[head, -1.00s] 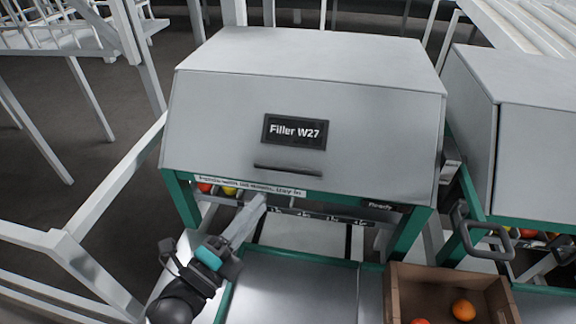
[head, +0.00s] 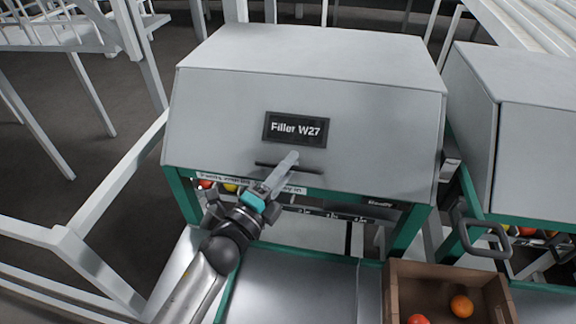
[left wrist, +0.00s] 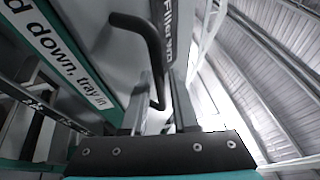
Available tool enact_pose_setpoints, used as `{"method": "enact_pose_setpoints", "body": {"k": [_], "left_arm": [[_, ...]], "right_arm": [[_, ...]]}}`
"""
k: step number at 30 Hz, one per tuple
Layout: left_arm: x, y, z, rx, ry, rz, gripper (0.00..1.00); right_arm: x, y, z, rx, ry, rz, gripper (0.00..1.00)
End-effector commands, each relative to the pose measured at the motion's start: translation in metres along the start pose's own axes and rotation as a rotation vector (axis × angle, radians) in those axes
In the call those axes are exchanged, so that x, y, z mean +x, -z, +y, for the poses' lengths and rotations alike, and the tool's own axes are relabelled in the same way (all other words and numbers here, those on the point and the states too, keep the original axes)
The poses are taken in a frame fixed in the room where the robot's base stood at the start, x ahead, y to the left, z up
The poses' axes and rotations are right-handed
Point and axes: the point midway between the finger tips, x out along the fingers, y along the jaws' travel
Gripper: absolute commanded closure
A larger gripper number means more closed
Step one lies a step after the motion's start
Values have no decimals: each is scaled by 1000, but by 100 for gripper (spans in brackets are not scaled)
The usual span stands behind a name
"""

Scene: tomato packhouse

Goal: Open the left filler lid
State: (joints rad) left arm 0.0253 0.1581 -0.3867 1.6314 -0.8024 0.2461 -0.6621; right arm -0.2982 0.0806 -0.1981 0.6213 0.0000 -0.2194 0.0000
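The left filler (head: 310,60), labelled "Filler W27", has its grey lid (head: 220,115) down. A black bar handle (head: 268,165) sits low on the lid's sloping front. My left gripper (head: 290,160) is at this handle, in front of its middle. In the left wrist view the handle (left wrist: 154,45) runs down between the two separated fingers of my left gripper (left wrist: 160,100), with space beside it. Part of the handle is hidden behind the fingers in the head view. My right gripper is not in view.
A wooden crate (head: 400,290) with tomatoes is at the lower right. White rails (head: 100,210) run along the left. A metal surface (head: 290,290) lies below the filler.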

Motion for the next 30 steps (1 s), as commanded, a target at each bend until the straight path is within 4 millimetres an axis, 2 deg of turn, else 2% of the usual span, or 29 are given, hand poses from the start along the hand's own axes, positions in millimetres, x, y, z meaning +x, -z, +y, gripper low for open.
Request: {"method": "enact_pose_setpoints", "body": {"k": [3, 9, 11, 30], "left_arm": [[0, 0, 0, 0, 0, 0, 73], [0, 0, 0, 0, 0, 0, 95], [0, 0, 0, 0, 0, 0, 100], [0, 0, 0, 0, 0, 0, 100]], "right_arm": [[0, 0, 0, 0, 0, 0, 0], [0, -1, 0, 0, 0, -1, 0], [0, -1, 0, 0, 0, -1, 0], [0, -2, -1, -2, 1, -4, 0]]}}
